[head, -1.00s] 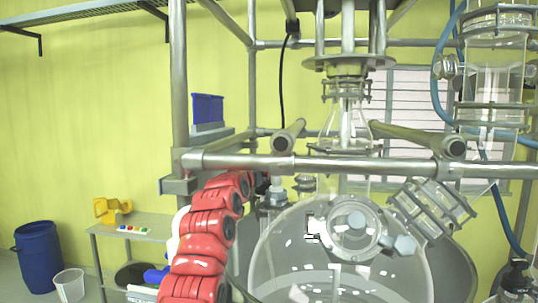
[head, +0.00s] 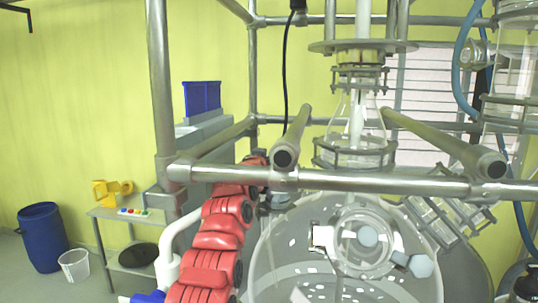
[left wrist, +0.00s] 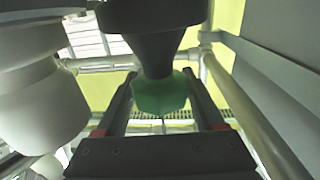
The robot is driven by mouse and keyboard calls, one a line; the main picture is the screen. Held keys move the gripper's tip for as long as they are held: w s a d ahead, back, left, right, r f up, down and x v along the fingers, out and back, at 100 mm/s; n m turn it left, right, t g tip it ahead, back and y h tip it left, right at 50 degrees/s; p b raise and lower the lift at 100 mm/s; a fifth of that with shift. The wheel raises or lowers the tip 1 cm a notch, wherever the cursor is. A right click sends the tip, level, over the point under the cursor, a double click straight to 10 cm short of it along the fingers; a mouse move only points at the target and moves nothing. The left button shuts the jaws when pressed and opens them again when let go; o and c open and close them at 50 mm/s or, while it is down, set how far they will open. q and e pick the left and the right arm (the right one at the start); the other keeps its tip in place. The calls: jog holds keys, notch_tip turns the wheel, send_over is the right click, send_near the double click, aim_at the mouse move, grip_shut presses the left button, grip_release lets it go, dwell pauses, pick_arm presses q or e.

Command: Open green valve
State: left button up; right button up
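The green valve (left wrist: 160,97) is a rounded green knob below a dark cone-shaped fitting (left wrist: 158,45) in the left wrist view. My left gripper (left wrist: 160,88) is open, with one dark finger on each side of the knob. The knob sits between the fingers, and I cannot tell whether either finger touches it. In the head view my red left arm reaches up behind the front metal bar, and its gripper and the green valve are hidden there. My right gripper is in neither view.
A large glass reactor vessel (head: 290,265) stands right of my left arm. A metal bar (head: 370,183) crosses in front of it. A white rounded part (left wrist: 40,110) is close on the left in the wrist view. A side table (head: 110,214) and blue barrel (head: 41,237) stand at left.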

pick_arm(q)
jog(key=shift+w+f, duration=0.15)
jog(key=shift+w, duration=0.05)
jog(key=c, duration=0.9)
jog(key=shift+c, duration=0.2)
jog(key=shift+n+y, duration=0.3)
jog(key=shift+y, duration=0.1)
jog(key=shift+d+y, duration=0.1)
jog(key=shift+y, duration=0.2)
jog(key=n+y+p, duration=0.1)
jog(key=p, duration=0.3)
jog(key=shift+a+y, duration=0.3)
jog(key=shift+a, duration=0.05)
jog(key=shift+f+n+t+y+p, duration=0.1)
jog(key=shift+n+t+y+p, duration=0.2)
jog(key=shift+n+p, duration=0.15)
